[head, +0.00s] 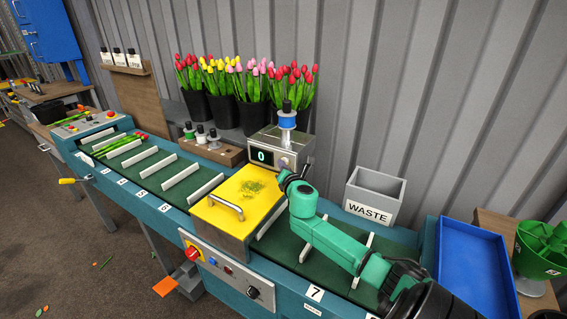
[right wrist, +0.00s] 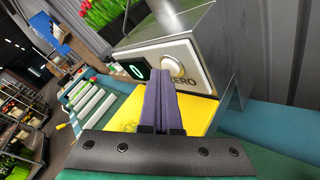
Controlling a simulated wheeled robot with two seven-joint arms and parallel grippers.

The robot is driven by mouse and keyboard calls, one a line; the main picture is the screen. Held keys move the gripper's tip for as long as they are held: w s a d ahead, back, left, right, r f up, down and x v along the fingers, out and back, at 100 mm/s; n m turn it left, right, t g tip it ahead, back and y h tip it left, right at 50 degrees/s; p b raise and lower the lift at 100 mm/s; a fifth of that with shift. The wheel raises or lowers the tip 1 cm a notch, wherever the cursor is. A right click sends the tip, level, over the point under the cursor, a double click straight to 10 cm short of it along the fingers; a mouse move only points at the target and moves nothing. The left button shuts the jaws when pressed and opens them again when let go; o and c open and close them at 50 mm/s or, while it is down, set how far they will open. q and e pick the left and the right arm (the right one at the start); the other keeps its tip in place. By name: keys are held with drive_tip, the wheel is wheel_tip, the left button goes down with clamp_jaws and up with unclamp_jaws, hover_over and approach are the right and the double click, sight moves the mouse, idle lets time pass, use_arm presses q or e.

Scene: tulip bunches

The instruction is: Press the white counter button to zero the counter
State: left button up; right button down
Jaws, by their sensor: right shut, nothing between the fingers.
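The grey metal counter box (head: 296,146) stands behind the yellow cover on the conveyor. Its small display (head: 262,156) reads 0, and the display also shows in the right wrist view (right wrist: 137,70). The round white counter button (right wrist: 173,66) is on the box's front, right of the display, with a ZERO label beside it. My right gripper (head: 285,176) is shut and empty, its fingertips just in front of the box. In the right wrist view its purple fingers (right wrist: 160,78) overlap the button's lower left edge. I cannot tell whether they touch it. My left gripper is out of view.
A yellow cover (head: 238,193) with a handle lies below the box. A blue spool (head: 287,121) stands on top of the box. Black tulip buckets (head: 223,110) stand behind. A WASTE bin (head: 375,195) and a blue tray (head: 470,265) are to the right.

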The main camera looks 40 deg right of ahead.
drive_tip(key=shift+s+a+p, duration=0.25)
drive_tip(key=shift+a+p, duration=0.1)
drive_tip(key=shift+a, duration=0.45)
drive_tip(key=shift+s+a, duration=0.1)
drive_tip(key=shift+a, duration=0.4)
drive_tip(key=shift+s+a+p, duration=0.2)
drive_tip(key=shift+a+p, duration=0.05)
drive_tip(key=shift+a, duration=0.4)
drive_tip(key=shift+s+a+p, duration=0.25)
drive_tip(key=shift+a+p, duration=0.05)
drive_tip(key=shift+a, duration=0.3)
drive_tip(key=shift+s+a+p, duration=0.2)
drive_tip(key=shift+a+p, duration=0.05)
drive_tip(key=shift+a, duration=0.4)
